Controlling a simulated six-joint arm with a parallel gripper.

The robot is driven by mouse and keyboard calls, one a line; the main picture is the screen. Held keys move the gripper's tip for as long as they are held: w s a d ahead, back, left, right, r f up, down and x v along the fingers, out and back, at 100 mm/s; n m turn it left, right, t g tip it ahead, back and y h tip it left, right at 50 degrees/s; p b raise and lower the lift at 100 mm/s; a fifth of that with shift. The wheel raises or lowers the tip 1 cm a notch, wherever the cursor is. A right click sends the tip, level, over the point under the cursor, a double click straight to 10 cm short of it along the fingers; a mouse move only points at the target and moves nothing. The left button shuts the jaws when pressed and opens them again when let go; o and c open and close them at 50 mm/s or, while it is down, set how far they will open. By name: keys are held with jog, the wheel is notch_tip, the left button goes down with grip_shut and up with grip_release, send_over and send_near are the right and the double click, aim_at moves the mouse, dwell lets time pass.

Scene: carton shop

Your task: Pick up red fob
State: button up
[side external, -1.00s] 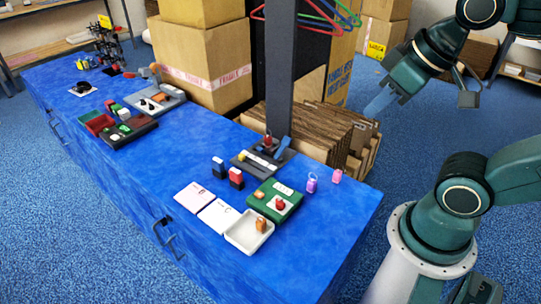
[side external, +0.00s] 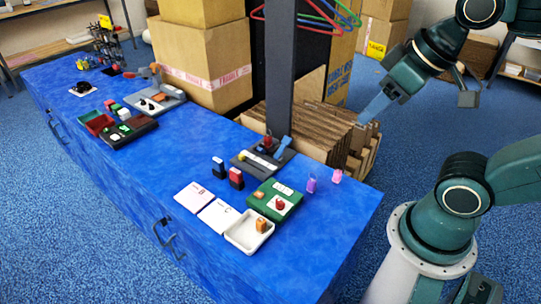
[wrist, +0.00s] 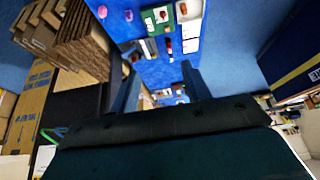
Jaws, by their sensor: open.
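A small red fob (side external: 279,204) sits on the green tray (side external: 262,207) near the right end of the blue counter. In the wrist view, the green tray (wrist: 153,28) is near the top, with a small red thing (wrist: 167,29) on it. My gripper (side external: 364,119) is off the counter's right side, above the cardboard stack, well apart from the fob. In the wrist view my gripper's two fingers (wrist: 160,80) are spread with nothing between them.
A purple fob (side external: 311,184) and a pink one (side external: 337,175) stand beside the green tray. A white tray (side external: 240,238) is in front. A dark post (side external: 280,70) rises behind the counter, near folded cardboard (side external: 330,130). The counter's right front corner is clear.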

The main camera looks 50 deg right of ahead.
jog(key=w+d+r+n+g, duration=0.1)
jog(key=w+r+n, duration=0.1)
jog(key=w, duration=0.4)
jog(key=w+d+r+n, duration=0.1)
jog(key=w+n, duration=0.1)
jog(key=w, duration=0.3)
jog(key=n+g, duration=0.5)
jog(key=n, duration=0.9)
send_over(268, 137)
notch_tip(268, 137, down, 26)
jog(key=shift+r, duration=0.15)
notch_tip(268, 137, down, 8)
jog(key=shift+f, duration=0.25)
